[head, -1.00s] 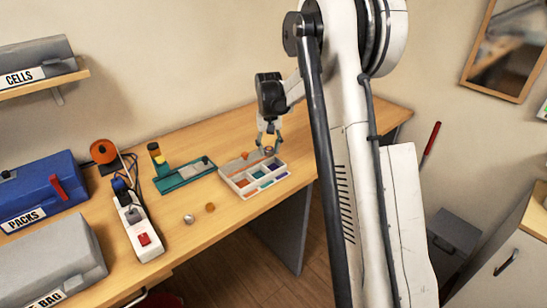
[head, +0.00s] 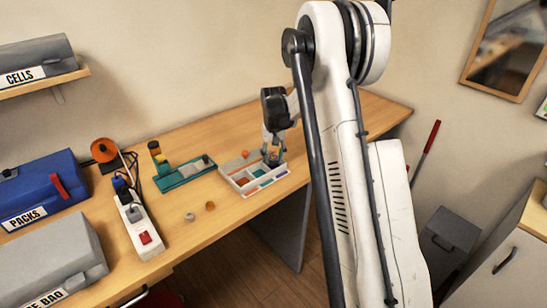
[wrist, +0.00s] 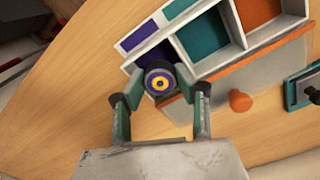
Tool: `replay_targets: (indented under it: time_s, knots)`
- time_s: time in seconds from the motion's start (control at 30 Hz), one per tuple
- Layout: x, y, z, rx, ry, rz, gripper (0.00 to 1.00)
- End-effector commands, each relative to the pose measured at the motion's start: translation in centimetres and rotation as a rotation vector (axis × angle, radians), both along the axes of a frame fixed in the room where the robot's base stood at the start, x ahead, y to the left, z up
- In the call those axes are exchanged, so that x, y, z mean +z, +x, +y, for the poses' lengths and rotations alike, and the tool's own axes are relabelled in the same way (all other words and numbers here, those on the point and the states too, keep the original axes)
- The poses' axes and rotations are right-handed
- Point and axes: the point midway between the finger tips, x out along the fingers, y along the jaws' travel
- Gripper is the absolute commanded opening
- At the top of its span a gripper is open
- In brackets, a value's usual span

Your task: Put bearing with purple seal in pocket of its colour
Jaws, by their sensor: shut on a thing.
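The bearing with the purple seal (wrist: 159,83) sits between my gripper's fingertips, its purple ring and yellow centre facing the wrist camera. My gripper (head: 273,158) is shut on it, over the right part of the pocket tray (head: 238,188). In the wrist view the bearing overlaps the near edge of the dark purple pocket (wrist: 150,57); its height above the tray is unclear. A purple label patch (wrist: 138,36) lies beyond that pocket. The teal pocket (wrist: 205,35) and the orange pocket (wrist: 257,10) lie to its right.
An orange knob (wrist: 240,101) stands beside the tray. A green fixture (head: 187,173) is left of the tray. Two small loose round parts, one grey (head: 190,216) and one orange-brown (head: 210,205), lie in front. A power strip (head: 136,222) stands farther left.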

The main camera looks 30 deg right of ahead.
Motion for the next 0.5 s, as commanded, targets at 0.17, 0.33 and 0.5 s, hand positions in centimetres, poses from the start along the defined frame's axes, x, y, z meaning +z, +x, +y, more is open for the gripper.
replay_targets:
  time_s: [0.17, 0.33, 0.5]
  knots:
    - [-0.55, 0.0, 0.0, 0.0, 0.0, 0.0, 0.0]
    - [-0.96, 0.0, 0.01, 0.0, 0.0, 0.0, 0.0]
    - [-0.99, -0.03, 0.03, 0.0, 0.0, 0.001, 0.35]
